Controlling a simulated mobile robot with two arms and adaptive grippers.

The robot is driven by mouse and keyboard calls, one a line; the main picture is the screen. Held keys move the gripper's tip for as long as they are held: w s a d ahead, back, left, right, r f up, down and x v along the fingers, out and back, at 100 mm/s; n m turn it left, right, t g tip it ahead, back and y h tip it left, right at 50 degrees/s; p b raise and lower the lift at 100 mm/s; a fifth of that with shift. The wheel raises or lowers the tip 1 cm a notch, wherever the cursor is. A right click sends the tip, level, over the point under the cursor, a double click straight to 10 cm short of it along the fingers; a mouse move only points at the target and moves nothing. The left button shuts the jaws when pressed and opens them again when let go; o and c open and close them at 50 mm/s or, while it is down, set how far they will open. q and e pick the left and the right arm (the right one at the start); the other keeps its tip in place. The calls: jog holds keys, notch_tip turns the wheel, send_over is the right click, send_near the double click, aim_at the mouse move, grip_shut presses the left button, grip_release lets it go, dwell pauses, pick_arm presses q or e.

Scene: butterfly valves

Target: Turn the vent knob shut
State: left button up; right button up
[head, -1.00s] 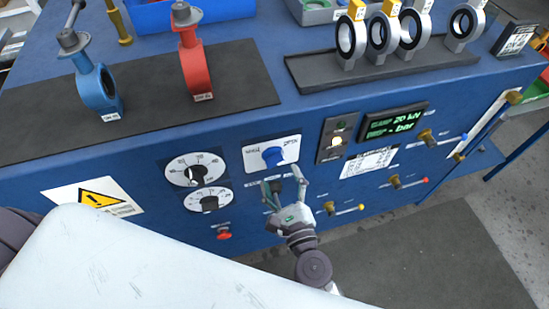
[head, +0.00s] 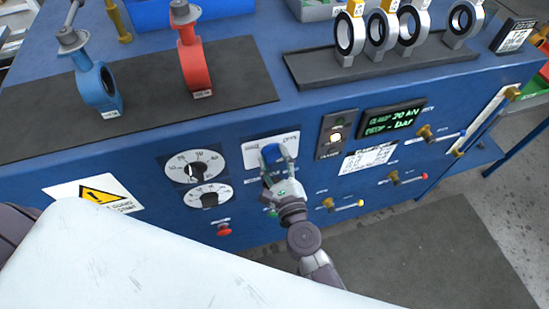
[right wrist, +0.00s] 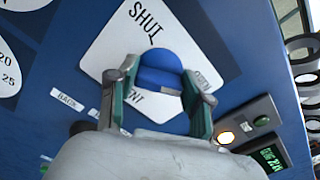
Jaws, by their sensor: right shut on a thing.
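The vent knob (head: 271,153) is blue and sits on a white plate (head: 287,143) on the front of the blue bench. In the right wrist view the knob (right wrist: 160,60) shows close up, with the plate (right wrist: 127,52) reading "SHUT" at the top, a partly hidden "OPEN" to the right and "VENT" partly covered below. My right gripper (head: 277,165) is shut on the knob, with one finger on each side of it, as the right wrist view (right wrist: 160,84) also shows. My left gripper is out of view.
Two white dials (head: 195,166) are left of the knob, and a red button (head: 224,229) is below. A lamp panel (head: 334,135) and a lit display (head: 391,119) are to the right. Several small brass valves (head: 426,133) stick out at the right.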

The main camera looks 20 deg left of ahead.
jog(key=shift+c, duration=0.8)
jog(key=shift+n, duration=0.3)
jog(key=n+p, duration=0.1)
jog(key=n, duration=0.2)
jog(key=shift+n, duration=0.4)
jog(key=n, duration=0.3)
jog(key=shift+a+n+p, duration=0.1)
jog(key=shift+n+p, duration=0.2)
jog(key=shift+p, duration=0.1)
jog(key=n, duration=0.3)
jog(key=shift+f+n+p, duration=0.1)
jog(key=shift+n+p, duration=0.25)
jog(key=shift+n, duration=0.05)
jog(key=n+p, duration=0.1)
jog(key=n, duration=0.5)
jog(key=shift+f, duration=0.15)
jog(key=n+p, duration=0.1)
jog(key=n, duration=0.5)
jog(key=shift+f, duration=0.15)
jog(key=shift+p, duration=0.3)
